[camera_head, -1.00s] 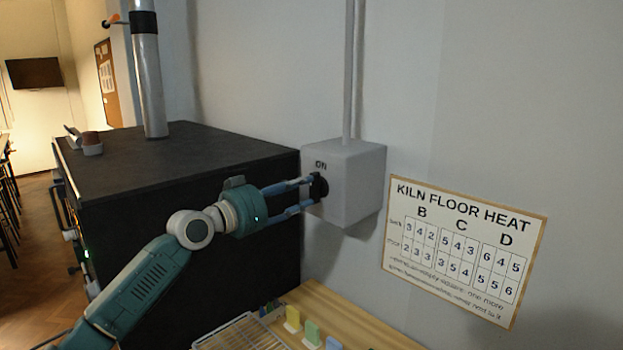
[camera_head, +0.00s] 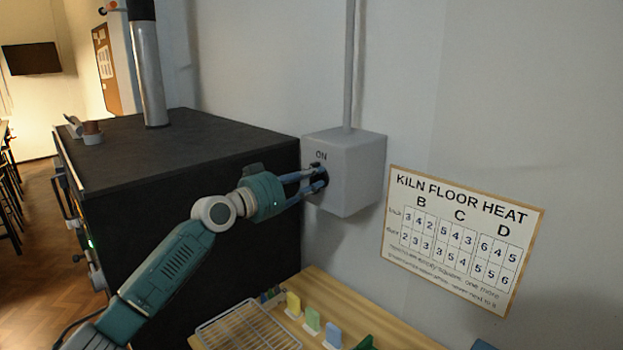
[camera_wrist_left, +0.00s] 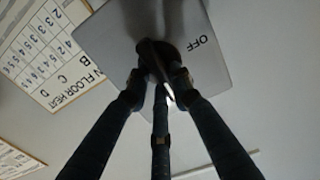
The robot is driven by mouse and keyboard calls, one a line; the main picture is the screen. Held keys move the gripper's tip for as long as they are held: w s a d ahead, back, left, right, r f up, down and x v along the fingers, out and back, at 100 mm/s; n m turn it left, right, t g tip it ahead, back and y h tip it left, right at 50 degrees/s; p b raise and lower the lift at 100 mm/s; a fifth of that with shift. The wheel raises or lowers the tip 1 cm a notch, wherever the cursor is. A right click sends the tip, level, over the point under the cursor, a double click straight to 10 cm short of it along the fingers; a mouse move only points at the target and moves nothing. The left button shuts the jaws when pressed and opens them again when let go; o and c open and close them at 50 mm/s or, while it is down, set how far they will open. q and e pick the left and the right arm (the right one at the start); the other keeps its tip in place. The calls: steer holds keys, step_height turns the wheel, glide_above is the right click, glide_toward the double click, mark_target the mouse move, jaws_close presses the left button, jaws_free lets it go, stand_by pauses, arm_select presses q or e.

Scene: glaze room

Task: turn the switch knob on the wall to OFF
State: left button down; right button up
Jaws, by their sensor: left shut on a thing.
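The switch box (camera_head: 350,180) is a pale grey cube on the wall, with ON printed above its knob in the head view. The knob (camera_head: 321,176) is black and round, on the box's left-facing side. My left gripper (camera_head: 318,180) is shut on the knob, its blue fingers reaching in from the left and partly covering it. In the left wrist view the dark knob (camera_wrist_left: 153,54) sits between the fingertips (camera_wrist_left: 160,80), and OFF is printed on the box face (camera_wrist_left: 110,38) to its right. Exactly where the knob points is unclear. My right gripper is not in view.
A large black kiln (camera_head: 190,160) with a metal flue (camera_head: 149,75) stands left of the box, close behind my arm. Below are a wooden table (camera_head: 330,290), a wire rack (camera_head: 248,330) and several coloured pieces. A heat chart (camera_head: 460,238) hangs at right.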

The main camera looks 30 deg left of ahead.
arm_select(q)
steer(key=shift+n, duration=0.3)
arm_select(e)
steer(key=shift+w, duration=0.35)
arm_select(q)
steer(key=shift+w+a+f+n+p, duration=0.2)
steer(key=shift+n+p, duration=0.65)
steer(key=shift+n, duration=2)
steer(key=shift+s+a+r+n+p, duration=0.1)
steer(key=shift+a+n+p, duration=0.5)
steer(key=shift+n, duration=2.3)
steer(key=shift+w+d+f+n+p, duration=0.15)
steer(key=shift+n+p, duration=0.95)
steer(key=shift+n, duration=1.75)
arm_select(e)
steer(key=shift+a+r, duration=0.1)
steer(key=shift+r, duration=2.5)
arm_select(q)
steer(key=shift+a, duration=0.1)
steer(key=c, duration=1.5)
jaws_free()
steer(key=shift+a, duration=0.1)
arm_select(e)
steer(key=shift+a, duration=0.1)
